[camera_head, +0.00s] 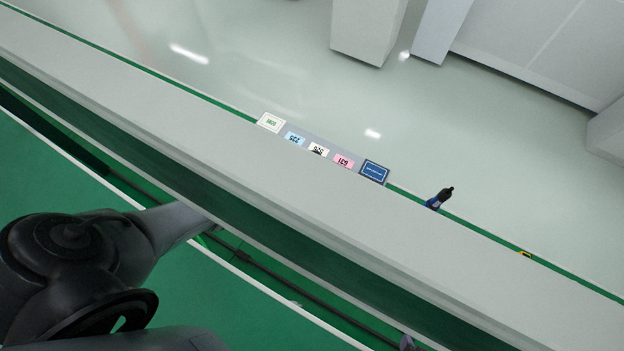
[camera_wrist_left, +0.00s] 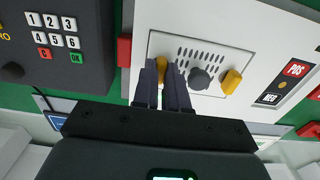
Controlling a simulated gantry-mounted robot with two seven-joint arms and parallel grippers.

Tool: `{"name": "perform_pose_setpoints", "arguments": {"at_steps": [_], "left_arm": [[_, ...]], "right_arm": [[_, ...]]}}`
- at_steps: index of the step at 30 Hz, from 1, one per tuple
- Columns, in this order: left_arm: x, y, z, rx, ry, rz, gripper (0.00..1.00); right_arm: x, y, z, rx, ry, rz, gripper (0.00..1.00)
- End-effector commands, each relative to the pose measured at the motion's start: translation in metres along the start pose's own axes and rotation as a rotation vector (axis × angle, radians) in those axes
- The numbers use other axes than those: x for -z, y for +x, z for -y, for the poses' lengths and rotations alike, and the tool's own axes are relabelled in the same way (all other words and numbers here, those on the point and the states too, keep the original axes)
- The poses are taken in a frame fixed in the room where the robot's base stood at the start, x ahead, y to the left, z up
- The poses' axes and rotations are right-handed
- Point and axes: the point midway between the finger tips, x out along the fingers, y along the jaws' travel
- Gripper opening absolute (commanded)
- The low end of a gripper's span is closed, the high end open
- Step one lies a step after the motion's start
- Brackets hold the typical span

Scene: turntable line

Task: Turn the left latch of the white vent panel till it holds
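In the left wrist view, the white vent panel (camera_wrist_left: 212,44) has rows of dark slots, a grey knob (camera_wrist_left: 199,79) in the middle and a yellow right latch (camera_wrist_left: 231,82), which stands tilted. The yellow left latch (camera_wrist_left: 161,66) shows between the fingertips of my left gripper (camera_wrist_left: 161,80). The fingers are close together on both sides of it and appear shut on it; they hide most of the latch. In the head view my left arm reaches to the long light-grey structure, and its gripper is hidden there. My right gripper is not in view.
The left wrist view shows a dark keypad (camera_wrist_left: 57,35) left of the panel, a red block (camera_wrist_left: 124,50) beside it, and a black-and-red labelled plate (camera_wrist_left: 283,82) at the right. In the head view, a dark bottle (camera_head: 439,198) and several label cards stand along the grey ledge (camera_head: 250,160).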

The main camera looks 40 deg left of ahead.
Motion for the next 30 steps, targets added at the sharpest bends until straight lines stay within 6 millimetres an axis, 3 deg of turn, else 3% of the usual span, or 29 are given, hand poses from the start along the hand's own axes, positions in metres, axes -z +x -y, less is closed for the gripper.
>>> {"name": "perform_pose_setpoints", "arguments": {"at_steps": [14, 30], "left_arm": [[0.0001, 0.0000, 0.0002, 0.000, 0.047, 0.000, 0.00], [0.0004, 0.0003, 0.0010, 0.001, 0.458, 0.000, 0.00]], "right_arm": [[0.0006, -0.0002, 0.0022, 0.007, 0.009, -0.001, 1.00], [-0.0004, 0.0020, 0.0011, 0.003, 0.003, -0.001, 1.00]]}}
